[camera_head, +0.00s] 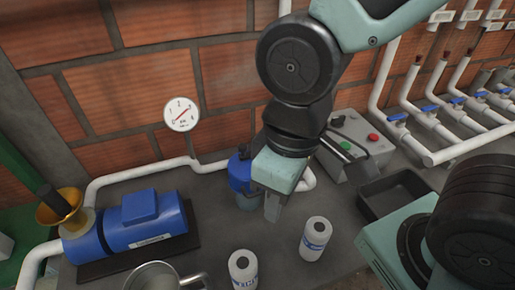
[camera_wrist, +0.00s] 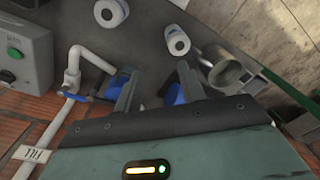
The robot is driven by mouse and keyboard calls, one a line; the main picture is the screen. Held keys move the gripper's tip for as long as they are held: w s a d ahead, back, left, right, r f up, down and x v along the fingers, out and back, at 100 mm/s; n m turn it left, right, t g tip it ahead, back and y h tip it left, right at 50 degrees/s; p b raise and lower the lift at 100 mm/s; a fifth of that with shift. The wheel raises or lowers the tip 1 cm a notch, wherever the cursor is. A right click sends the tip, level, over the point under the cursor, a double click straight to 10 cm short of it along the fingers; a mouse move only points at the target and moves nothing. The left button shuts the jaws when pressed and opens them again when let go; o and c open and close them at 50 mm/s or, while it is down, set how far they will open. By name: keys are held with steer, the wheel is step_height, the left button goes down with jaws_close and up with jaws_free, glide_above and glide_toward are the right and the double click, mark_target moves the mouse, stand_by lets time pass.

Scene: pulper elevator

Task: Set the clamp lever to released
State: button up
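No part is plainly recognisable as the clamp lever. A blue-topped canister (camera_head: 240,172) stands on the bench behind my gripper, partly hidden by it. My gripper (camera_head: 272,207) points down in front of that canister in the head view. In the wrist view my gripper (camera_wrist: 157,80) has its two fingers well apart, with only grey bench visible between the tips. Blue parts show beside both fingers, partly covered by them.
A blue motor (camera_head: 145,220) lies left, with a brass funnel (camera_head: 60,207) beside it. Two white bottles (camera_head: 316,238) (camera_head: 242,268) and a metal mug (camera_head: 152,277) stand in front. A black tray (camera_head: 395,193) and white pipes with blue valves (camera_head: 430,108) are right. A gauge (camera_head: 181,114) hangs behind.

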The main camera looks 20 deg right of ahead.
steer(key=shift+o, duration=0.3)
steer(key=shift+o, duration=0.3)
steer(key=shift+w+a+r, duration=0.1)
steer(key=shift+w+r, duration=0.05)
steer(key=shift+w, duration=0.05)
step_height(320, 180, up, 6)
steer(key=p, duration=0.6)
glide_above(242, 145)
steer(key=shift+m+h, duration=0.3)
step_height(242, 145, down, 17)
steer(key=p, duration=0.3)
jaws_close()
